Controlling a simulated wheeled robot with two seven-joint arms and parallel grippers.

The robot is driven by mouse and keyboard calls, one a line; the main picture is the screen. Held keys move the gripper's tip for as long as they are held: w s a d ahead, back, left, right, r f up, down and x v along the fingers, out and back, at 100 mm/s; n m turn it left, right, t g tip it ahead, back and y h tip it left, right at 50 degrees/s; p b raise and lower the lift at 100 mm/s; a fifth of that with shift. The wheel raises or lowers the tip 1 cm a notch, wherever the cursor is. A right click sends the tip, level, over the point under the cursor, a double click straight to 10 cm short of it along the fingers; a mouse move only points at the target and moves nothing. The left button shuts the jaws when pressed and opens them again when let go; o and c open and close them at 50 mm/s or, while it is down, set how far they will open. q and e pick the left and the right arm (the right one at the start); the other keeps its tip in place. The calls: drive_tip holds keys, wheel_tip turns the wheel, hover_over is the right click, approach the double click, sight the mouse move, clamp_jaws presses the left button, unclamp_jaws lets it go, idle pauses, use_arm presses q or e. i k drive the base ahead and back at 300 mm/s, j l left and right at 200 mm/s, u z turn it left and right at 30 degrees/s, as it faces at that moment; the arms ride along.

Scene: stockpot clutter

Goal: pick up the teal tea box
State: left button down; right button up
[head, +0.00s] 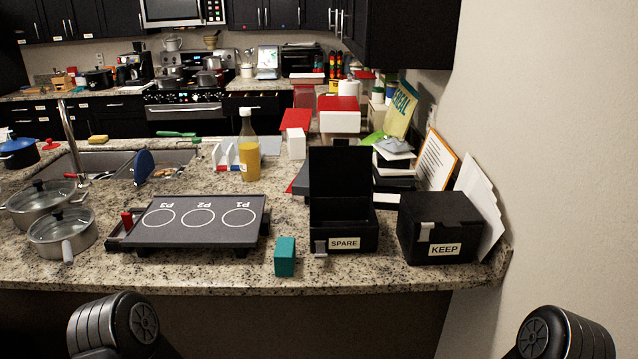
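The teal tea box (285,257) stands upright near the front edge of the granite counter. It is a small plain block, between the griddle-like board and the black box labelled SPARE, and nothing touches it that I can see. Parts of my two arms show at the bottom left and bottom right of the head view, below the counter edge. Neither of my grippers is in view.
The open SPARE box (344,220) is right of the tea box, and the closed KEEP box (440,228) further right. The dark board with three rings (198,220) is at left. Bare counter (190,271) lies along the front.

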sight(284, 254)
drive_tip(key=i+j+z, duration=0.2)
drive_tip(key=z, duration=0.3)
drive_tip(key=i+j+z, duration=0.2)
drive_tip(key=z, duration=0.3)
drive_tip(key=k+j, duration=0.05)
drive_tip(key=j, duration=0.05)
